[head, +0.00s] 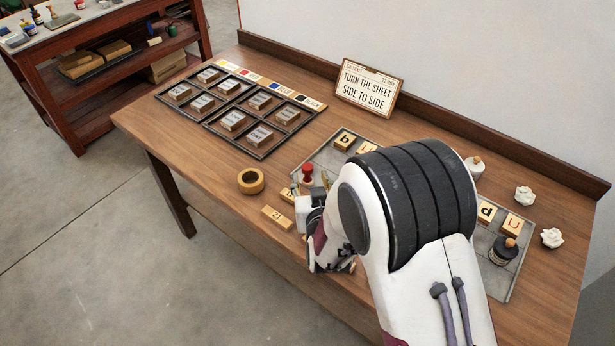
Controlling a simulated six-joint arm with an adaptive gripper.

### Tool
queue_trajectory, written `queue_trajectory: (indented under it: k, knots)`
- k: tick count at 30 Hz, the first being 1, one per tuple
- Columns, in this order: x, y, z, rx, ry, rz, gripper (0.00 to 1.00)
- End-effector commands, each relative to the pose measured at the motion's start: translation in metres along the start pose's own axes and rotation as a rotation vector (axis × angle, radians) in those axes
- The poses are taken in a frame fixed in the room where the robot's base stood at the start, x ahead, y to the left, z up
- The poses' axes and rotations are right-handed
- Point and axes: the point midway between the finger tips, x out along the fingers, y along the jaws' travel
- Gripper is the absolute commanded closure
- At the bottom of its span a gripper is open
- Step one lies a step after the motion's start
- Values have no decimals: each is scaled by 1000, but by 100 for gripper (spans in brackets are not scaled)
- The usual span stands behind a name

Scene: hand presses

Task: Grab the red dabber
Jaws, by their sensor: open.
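The red dabber (307,170) stands upright near the table's middle, at the left edge of the grey mat (313,157). Its round red knob shows on top; its lower part is harder to make out. My gripper (338,264) is low in the picture, in front of and a little right of the dabber, near the table's front edge. It is open and apart from the dabber. My arm hides much of it, so its fingertips are hard to make out.
A tape roll (250,181) and a wooden block (277,217) lie left of my gripper. Black trays (205,122) with stamps stand behind left. A sign (369,87) stands at the back. My arm covers the mat's middle.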

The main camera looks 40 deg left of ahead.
Motion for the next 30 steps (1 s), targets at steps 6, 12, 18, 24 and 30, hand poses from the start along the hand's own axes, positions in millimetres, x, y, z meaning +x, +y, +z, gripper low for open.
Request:
queue_trajectory:
  k: [6,12,18,24,30]
  knots:
    - [0,0,0,0,-1,0,59]
    - [7,0,0,1,-1,0,59]
    - [20,0,0,1,-1,1,59]
    - [26,0,0,1,-1,0,59]
    - [26,0,0,1,-1,0,59]
